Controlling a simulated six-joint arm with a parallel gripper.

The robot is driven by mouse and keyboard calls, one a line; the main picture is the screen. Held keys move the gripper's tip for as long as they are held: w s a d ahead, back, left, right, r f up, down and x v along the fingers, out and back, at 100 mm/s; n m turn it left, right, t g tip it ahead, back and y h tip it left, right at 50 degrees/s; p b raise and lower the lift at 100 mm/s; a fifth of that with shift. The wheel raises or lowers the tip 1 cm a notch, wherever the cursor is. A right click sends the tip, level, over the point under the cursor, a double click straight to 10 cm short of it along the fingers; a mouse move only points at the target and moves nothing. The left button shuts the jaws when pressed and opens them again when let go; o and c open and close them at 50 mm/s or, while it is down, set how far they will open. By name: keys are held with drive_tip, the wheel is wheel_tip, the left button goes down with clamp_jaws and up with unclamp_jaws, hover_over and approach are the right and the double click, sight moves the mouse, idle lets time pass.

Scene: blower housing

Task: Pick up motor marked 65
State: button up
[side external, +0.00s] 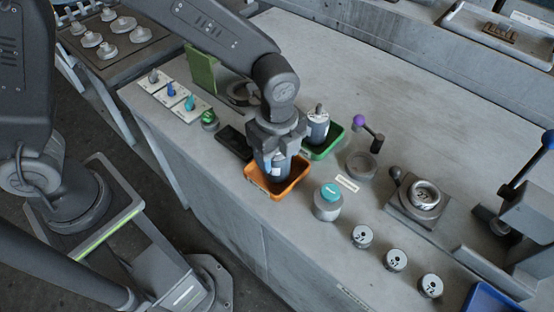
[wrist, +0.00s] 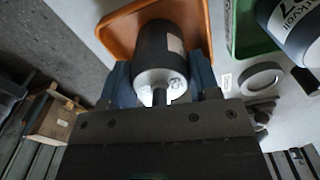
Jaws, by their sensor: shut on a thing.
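My gripper (side external: 273,158) points down over the orange tray (side external: 293,187) and is shut on a motor (wrist: 160,62). The wrist view shows this motor as a dark cylinder with a pale end cap and a short shaft, between my two blue-grey fingers. A mark on its cap is partly visible, but I cannot read the whole number. The orange tray (wrist: 112,35) lies behind the motor there. I cannot tell whether the motor touches the tray floor. A second motor (side external: 318,127) stands upright in the green tray (side external: 331,146); its label is partly cut off in the wrist view.
A teal-topped cylinder (side external: 328,203) stands just right of the orange tray. Several numbered round parts (side external: 395,260) line the front edge. A purple-knobbed lever (side external: 361,122) and a ring (side external: 361,165) are to the right. A green upright plate (side external: 201,68) stands at left.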

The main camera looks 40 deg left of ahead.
drive_tip(key=shift+c, duration=1.4)
drive_tip(key=shift+r, duration=0.1)
